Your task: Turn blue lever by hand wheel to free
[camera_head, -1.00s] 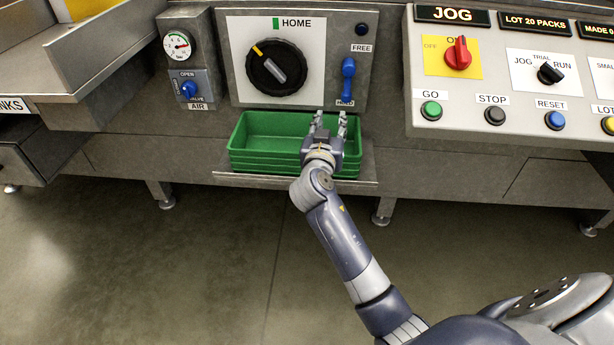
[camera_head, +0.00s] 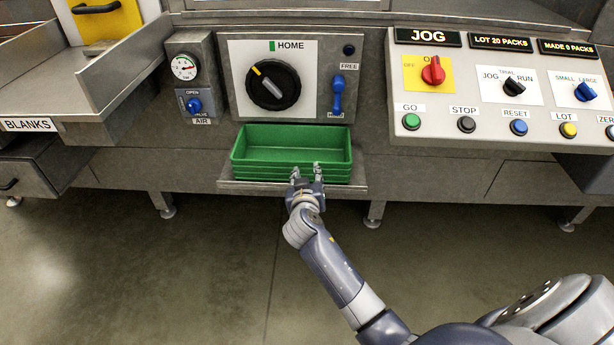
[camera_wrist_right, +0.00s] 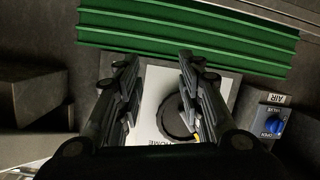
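The blue lever (camera_head: 337,95) is on the panel right of the black hand wheel (camera_head: 273,86). Its handle points down, away from the FREE label (camera_head: 350,66) and over a partly covered lower label. The wheel's yellow mark points up and left, short of the green HOME mark. My right gripper (camera_head: 306,170) is open and empty at the front edge of the green bins, below the lever and apart from it. The right wrist view shows its spread fingers (camera_wrist_right: 155,85) with part of the wheel (camera_wrist_right: 175,118) between them; the lever does not show there. My left gripper is out of view.
Stacked green bins (camera_head: 290,146) sit on a shelf below the panel. The blue air valve (camera_head: 194,105) is at left. A sloped console (camera_head: 450,90) with knobs and buttons juts out at right. Open floor lies in front.

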